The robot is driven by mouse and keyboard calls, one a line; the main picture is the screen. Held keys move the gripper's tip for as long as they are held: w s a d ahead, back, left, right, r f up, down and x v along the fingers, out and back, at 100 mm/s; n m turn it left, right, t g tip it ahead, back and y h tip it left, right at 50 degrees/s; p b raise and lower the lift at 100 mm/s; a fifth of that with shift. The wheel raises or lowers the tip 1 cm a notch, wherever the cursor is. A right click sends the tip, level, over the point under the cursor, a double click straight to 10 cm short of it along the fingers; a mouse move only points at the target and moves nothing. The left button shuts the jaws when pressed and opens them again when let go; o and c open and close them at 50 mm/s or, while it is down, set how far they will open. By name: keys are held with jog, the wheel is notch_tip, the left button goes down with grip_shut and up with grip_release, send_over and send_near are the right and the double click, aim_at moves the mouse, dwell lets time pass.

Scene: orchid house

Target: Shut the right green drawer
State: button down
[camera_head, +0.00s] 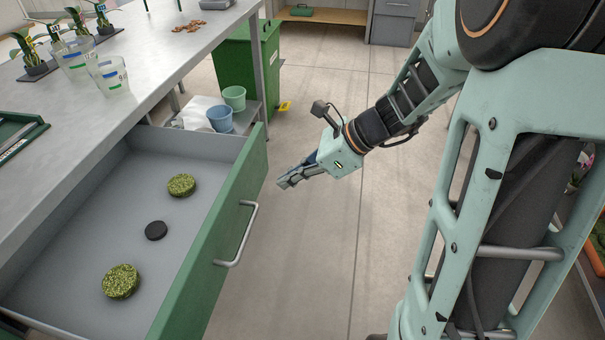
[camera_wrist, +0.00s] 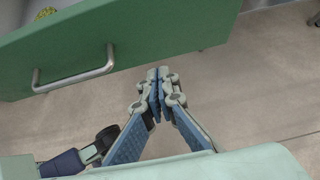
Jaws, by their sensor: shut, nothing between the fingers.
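The green drawer (camera_head: 217,243) stands pulled out from under the bench in the head view. Its grey inside holds two mossy green discs (camera_head: 181,185) (camera_head: 121,281) and a black disc (camera_head: 156,231) between them. A silver bar handle (camera_head: 243,236) is on its green front. My gripper (camera_head: 282,184) is shut and empty, just outside the drawer front near its far end, apart from the handle. In the wrist view the green front (camera_wrist: 130,40) and handle (camera_wrist: 75,76) lie ahead and to the left of my closed fingertips (camera_wrist: 158,72). Fingers and drawer show no clear contact.
A grey bench top (camera_head: 150,62) with beakers (camera_head: 110,76) and potted plants (camera_head: 35,66) lies above the drawer. A green bin (camera_head: 236,66) and a low shelf with blue (camera_head: 220,118) and green (camera_head: 234,97) pots stand beyond it. The floor (camera_head: 320,260) before the drawer is clear.

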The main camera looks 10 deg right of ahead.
aim_at(251, 185)
jog(key=a, duration=0.1)
jog(key=w+a+f+b, duration=0.1)
jog(key=a, duration=0.1)
jog(key=w+a+f, duration=0.1)
jog(key=a, duration=0.1)
jog(key=shift+b, duration=0.3)
jog(key=shift+a+r, duration=0.15)
jog(key=shift+a, duration=0.05)
jog(key=shift+a, duration=0.1)
jog(key=shift+w+a, duration=0.15)
jog(key=shift+a, duration=0.1)
jog(key=w+a+p, duration=0.3)
jog(key=a+p, duration=0.1)
jog(key=a, duration=0.5)
jog(key=w+a+p, duration=0.4)
jog(key=a, duration=0.6)
jog(key=w+a+p, duration=0.3)
jog(key=a+p, duration=0.1)
jog(key=a, duration=0.5)
jog(key=shift+w+a, duration=0.2)
jog(key=shift+a, duration=0.15)
jog(key=shift+a+r, duration=0.1)
jog(key=shift+r, duration=0.05)
jog(key=shift+a+r, duration=0.1)
jog(key=shift+a, duration=0.05)
